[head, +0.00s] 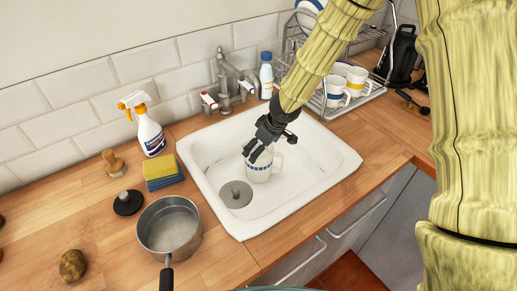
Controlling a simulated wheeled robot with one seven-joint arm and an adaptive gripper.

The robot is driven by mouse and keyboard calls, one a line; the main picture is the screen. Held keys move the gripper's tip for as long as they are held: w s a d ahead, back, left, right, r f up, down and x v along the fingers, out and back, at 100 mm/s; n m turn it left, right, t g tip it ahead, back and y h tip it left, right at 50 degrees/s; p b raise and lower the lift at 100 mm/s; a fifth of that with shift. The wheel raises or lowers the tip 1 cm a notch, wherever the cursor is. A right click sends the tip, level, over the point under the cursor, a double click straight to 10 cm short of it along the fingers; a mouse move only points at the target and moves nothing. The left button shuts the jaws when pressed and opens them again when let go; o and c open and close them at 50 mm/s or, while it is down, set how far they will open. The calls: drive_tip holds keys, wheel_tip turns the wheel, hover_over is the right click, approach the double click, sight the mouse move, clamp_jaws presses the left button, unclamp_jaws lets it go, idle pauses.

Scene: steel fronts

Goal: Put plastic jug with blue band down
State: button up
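The white plastic jug with a blue patterned band (259,173) is upright in the white sink (225,219), with its handle to the right. My gripper (254,156) reaches down to the jug's upper left rim. Its dark fingertips overlap the rim in the head view. I cannot tell whether they grip the jug's wall or only stand close to it. I also cannot tell whether the jug's base touches the basin floor. The jug's far rim is partly hidden by the gripper.
A grey drain plug (235,194) lies left of the jug. The tap (231,77) stands behind the sink. A saucepan (169,228), sponges (162,170) and a spray bottle (147,128) stand left. A dish rack (340,108) with mugs stands right. The basin's right side is clear.

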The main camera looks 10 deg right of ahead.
drive_tip(key=v, duration=0.9)
drive_tip(key=shift+p, duration=0.3)
idle(1.9)
